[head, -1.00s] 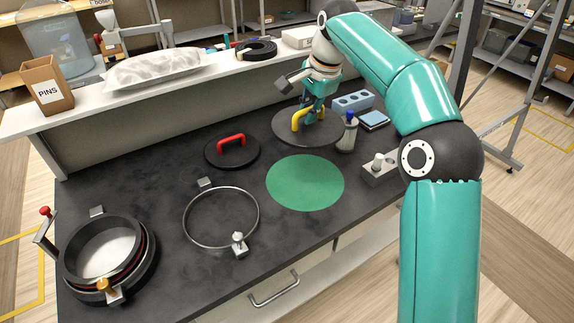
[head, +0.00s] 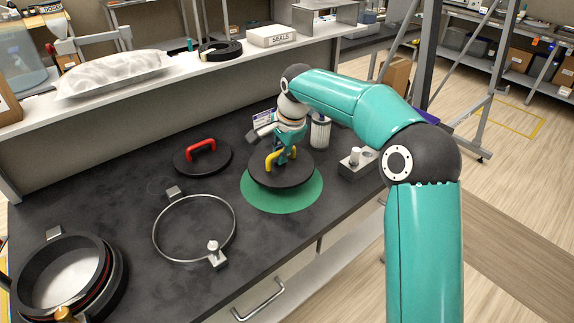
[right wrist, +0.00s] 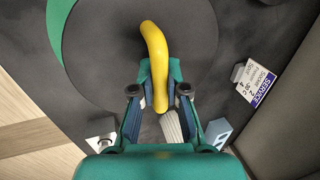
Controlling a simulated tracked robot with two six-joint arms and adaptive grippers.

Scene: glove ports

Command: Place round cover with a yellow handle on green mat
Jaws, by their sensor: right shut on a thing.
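The round dark cover (head: 264,175) with a yellow handle (head: 272,158) is over the green mat (head: 272,205). It hides the mat's far part, and green shows at the left, front and right. My right gripper (head: 285,156) is shut on the yellow handle. The right wrist view shows the handle (right wrist: 154,55) between the fingers (right wrist: 160,95). There the green mat (right wrist: 60,20) shows past the cover's left rim. I cannot tell whether the cover touches the mat or hangs just above it. My left gripper is out of view.
A cover with a red handle (head: 203,160) lies left of the mat. A metal ring (head: 160,218) and a round port (head: 30,280) are further left. A ribbed white cylinder (head: 320,132) and a grey block with pegs (head: 355,168) stand at the right.

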